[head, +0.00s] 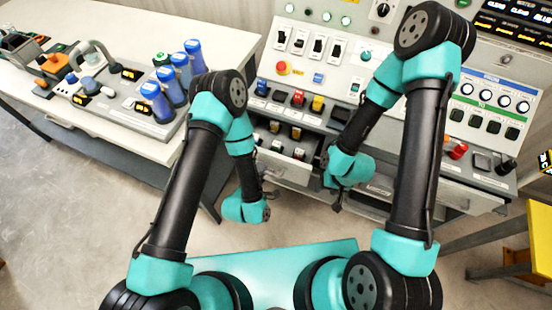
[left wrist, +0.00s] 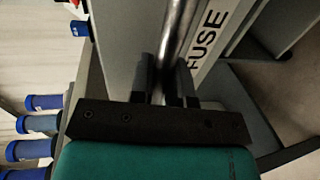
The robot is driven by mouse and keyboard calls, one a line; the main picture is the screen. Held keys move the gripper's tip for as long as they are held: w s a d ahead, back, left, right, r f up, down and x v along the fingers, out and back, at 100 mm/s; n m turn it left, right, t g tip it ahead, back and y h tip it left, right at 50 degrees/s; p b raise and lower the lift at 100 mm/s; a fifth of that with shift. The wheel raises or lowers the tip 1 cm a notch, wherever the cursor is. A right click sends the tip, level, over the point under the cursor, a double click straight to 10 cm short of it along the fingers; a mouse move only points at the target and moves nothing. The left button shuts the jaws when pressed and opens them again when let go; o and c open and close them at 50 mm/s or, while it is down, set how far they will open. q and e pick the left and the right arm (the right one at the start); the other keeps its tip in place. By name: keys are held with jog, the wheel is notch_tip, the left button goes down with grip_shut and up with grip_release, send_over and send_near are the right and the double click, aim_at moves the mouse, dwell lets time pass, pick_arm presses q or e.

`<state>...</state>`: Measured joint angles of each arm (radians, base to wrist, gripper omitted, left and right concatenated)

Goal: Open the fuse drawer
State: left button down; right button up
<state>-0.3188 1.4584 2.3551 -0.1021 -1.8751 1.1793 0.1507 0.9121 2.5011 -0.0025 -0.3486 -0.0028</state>
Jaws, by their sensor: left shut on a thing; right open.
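The fuse drawer (head: 284,168) is in the lower left of the grey console. It stands out from the console, and small parts inside it show from above. In the left wrist view its pale front (left wrist: 125,45) carries a "FUSE" label (left wrist: 207,38) beside a round metal bar handle (left wrist: 178,28). My left gripper (head: 272,194) is at the drawer front; in the left wrist view its fingers (left wrist: 166,78) are shut on the bar from both sides. My right gripper (head: 337,206) is open and empty, low in front of the console, right of the drawer.
A pale bench (head: 120,150) with several blue-capped bottles (head: 172,75) stands at the left. The console (head: 330,75) carries switches and knobs. A yellow stand (head: 540,235) is at the right. Floor in front of the bench is free.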

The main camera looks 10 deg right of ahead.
pick_arm(q)
jog(key=shift+s+a, duration=0.25)
jog(key=shift+s, duration=0.25)
jog(key=c, duration=1.1)
grip_release()
